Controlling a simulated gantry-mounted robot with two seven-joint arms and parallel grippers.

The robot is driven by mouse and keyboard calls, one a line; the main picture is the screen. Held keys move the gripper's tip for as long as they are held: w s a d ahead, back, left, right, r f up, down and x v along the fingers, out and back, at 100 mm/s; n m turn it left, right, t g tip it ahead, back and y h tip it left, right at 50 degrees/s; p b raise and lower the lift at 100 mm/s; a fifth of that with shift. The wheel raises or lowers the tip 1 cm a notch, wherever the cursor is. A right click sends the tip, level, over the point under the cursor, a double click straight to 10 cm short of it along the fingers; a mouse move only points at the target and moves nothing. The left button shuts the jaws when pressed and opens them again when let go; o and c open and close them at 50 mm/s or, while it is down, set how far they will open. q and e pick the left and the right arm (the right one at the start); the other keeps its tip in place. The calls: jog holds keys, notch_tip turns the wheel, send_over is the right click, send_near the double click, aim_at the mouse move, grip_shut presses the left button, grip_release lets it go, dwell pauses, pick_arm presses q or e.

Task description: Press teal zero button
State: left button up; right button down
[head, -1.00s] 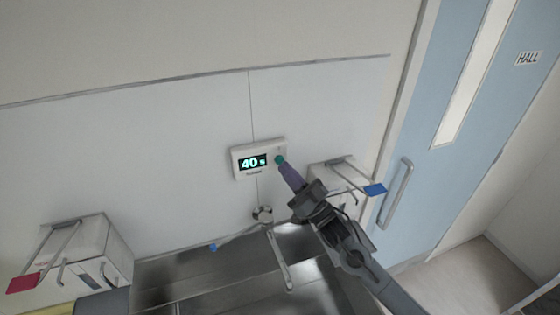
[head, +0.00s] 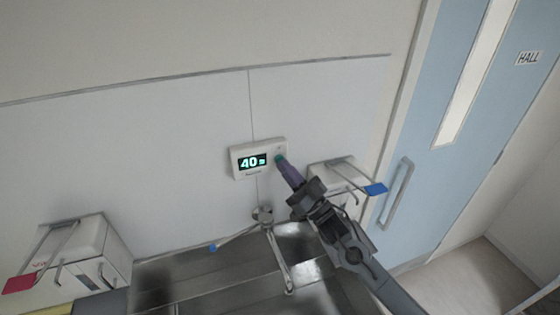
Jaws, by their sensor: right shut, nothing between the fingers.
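A white wall unit (head: 259,173) hangs on the pale panel at the middle of the head view. Its dark display (head: 252,162) reads 40 in bright teal digits, with a small mark after them that I cannot read. The teal button (head: 280,158) is at the right side of the unit. My right gripper (head: 286,167) is shut, and its purple fingertips reach up from the lower right to the button and hide part of it. I cannot tell whether the tips touch or press it. My left gripper is not in view.
A steel sink (head: 210,284) with a tap (head: 263,215) lies below. A dispenser with a blue lever (head: 376,189) is close behind my right arm. Another dispenser with a red lever (head: 20,284) is at lower left. A blue door (head: 440,170) stands right.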

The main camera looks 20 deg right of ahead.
jog(key=shift+w, duration=0.35)
jog(key=shift+s, duration=0.15)
dwell(0.5)
jog(key=shift+s+p, duration=0.3)
jog(key=shift+s, duration=0.4)
jog(key=shift+s, duration=0.1)
jog(key=s+p, duration=0.2)
jog(key=s, duration=0.2)
jog(key=shift+s+p, duration=0.4)
